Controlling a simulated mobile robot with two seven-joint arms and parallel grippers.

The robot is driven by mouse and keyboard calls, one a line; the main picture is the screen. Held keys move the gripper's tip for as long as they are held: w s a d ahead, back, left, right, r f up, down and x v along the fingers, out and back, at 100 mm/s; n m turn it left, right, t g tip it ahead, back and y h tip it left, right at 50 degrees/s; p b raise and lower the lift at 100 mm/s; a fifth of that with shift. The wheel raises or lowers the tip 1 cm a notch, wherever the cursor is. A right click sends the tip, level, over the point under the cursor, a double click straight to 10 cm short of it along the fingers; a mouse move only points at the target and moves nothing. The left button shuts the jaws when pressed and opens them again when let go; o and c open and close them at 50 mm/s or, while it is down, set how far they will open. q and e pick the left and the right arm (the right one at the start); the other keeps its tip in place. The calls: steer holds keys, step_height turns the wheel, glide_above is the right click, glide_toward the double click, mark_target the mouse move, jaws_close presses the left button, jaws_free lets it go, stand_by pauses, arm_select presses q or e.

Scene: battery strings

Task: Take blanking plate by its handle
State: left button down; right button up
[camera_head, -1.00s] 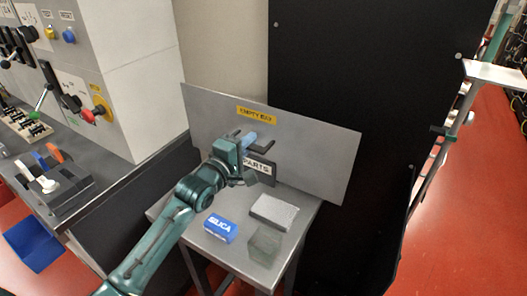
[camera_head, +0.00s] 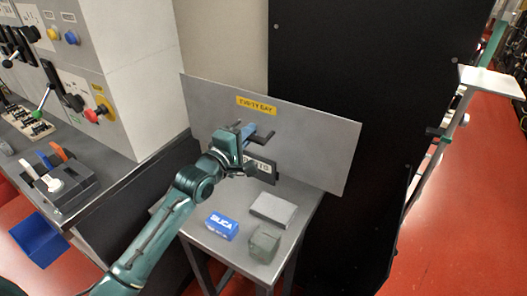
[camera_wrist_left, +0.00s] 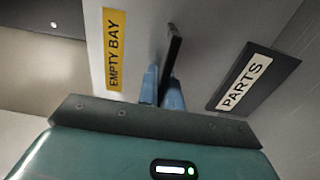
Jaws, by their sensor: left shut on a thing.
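The blanking plate (camera_head: 310,145) is a wide grey sheet with a yellow EMPTY BAY label, standing near upright and slightly tilted at the back of the small grey table (camera_head: 196,228). Its dark handle (camera_head: 267,139) juts from its face. My left gripper (camera_head: 250,132) is shut on the handle. In the left wrist view, the blue fingers (camera_wrist_left: 161,88) stand on both sides of the dark handle (camera_wrist_left: 174,45), and the plate (camera_wrist_left: 200,40) lies beyond. The plate's lower edge is partly hidden by the arm and the PARTS sign. My right gripper is out of view.
The dark PARTS sign (camera_head: 262,172) stands in front of the plate. A blue SILICA box (camera_head: 221,227), a grey block (camera_head: 273,210) and a greenish translucent block (camera_head: 264,244) sit on the table. A black cabinet (camera_head: 360,60) rises behind. A control desk (camera_head: 110,150) is at left.

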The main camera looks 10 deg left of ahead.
mark_target(256, 111)
arm_select(q)
steer(key=shift+r, duration=0.55)
steer(key=shift+r+p, duration=0.3)
steer(key=shift+r, duration=1.45)
steer(key=shift+s, duration=0.15)
steer(key=v, duration=1.4)
stand_by(1.2)
stand_by(0.4)
